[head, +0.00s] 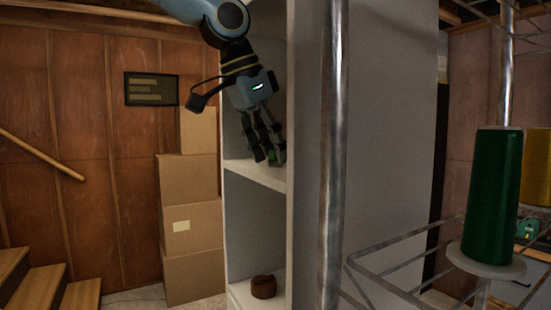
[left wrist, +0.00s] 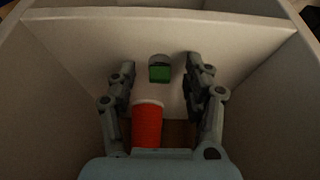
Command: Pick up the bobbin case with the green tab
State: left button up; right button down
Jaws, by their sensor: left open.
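The bobbin case with the green tab (left wrist: 159,72) shows in the left wrist view as a small piece with a green front and a greyish top. It sits on a pale shelf, ahead of and between the fingers. My left gripper (head: 268,158) reaches down into the white shelf unit. In the left wrist view my left gripper (left wrist: 159,76) is open, with one finger on each side and a gap around the case. My right gripper is not in view.
A red spool (left wrist: 147,124) with a pale top stands between my fingers, nearer the palm. Shelf walls (left wrist: 265,80) close in on both sides. A brown item (head: 263,287) sits on the lower shelf. A metal pole (head: 333,150) and green thread cone (head: 494,195) stand right.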

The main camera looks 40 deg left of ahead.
pick_arm(q)
jog(key=shift+s, duration=0.1)
jog(key=shift+c, duration=0.9)
jog(key=c, duration=0.7)
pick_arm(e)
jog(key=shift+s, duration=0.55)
pick_arm(q)
jog(key=shift+r, duration=0.15)
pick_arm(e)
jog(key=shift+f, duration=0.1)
